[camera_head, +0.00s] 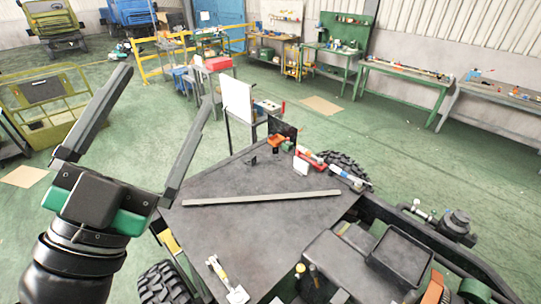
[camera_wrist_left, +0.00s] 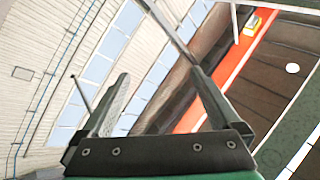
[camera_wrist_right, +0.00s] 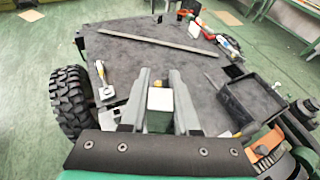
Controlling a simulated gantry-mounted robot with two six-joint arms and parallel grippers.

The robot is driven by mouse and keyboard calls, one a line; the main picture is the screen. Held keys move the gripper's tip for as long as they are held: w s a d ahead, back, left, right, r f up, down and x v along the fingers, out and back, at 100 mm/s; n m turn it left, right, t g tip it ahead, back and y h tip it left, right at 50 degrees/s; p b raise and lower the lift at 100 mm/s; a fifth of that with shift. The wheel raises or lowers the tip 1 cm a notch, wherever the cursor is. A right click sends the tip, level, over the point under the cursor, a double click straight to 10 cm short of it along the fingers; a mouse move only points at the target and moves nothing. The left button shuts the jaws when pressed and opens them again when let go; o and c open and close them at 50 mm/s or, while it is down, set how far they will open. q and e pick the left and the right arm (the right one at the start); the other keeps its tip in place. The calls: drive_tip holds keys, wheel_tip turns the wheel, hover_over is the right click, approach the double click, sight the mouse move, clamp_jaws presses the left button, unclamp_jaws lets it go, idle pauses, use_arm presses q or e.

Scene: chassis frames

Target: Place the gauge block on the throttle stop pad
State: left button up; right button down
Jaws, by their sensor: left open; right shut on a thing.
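My right gripper (camera_wrist_right: 165,82) shows in the right wrist view, with its two dark fingers close together on a small block with a pale, squarish face, which I take to be the gauge block (camera_wrist_right: 160,99). The fingers hide its sides. It is held over the near part of the dark chassis deck; contact below cannot be told. I cannot pick out the throttle stop pad for certain. My left gripper (camera_head: 168,88) is wide open and empty, raised left of the deck in the head view. In the left wrist view (camera_wrist_left: 160,75) it points at the wall and windows.
A long grey bar (camera_head: 262,198) lies across the dark deck (camera_head: 225,235). A white-and-yellow tool (camera_head: 227,280) lies at the near left edge. A black open tray (camera_head: 400,257) stands at right. Red and orange tools (camera_head: 310,157) sit at the far edge. The deck's middle is clear.

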drive_tip(key=r, duration=0.1)
drive_tip(key=s+r, duration=0.1)
drive_tip(key=r, duration=0.1)
drive_tip(key=s+r, duration=0.1)
drive_tip(key=r, duration=0.1)
drive_tip(key=shift+a+r, duration=0.2)
drive_tip(key=shift+a, duration=0.1)
use_arm(q)
drive_tip(key=s+a+r+n+t+y, duration=0.4)
drive_tip(key=s+a+r+n+y, duration=0.2)
drive_tip(key=n, duration=0.4)
wheel_tip(320, 180, up, 3)
drive_tip(key=shift+s+a+f+n+t+y, duration=0.2)
drive_tip(key=shift+s+a+n+t+y, duration=0.15)
drive_tip(key=shift+s+y, duration=0.75)
use_arm(e)
drive_tip(key=shift+f, duration=0.1)
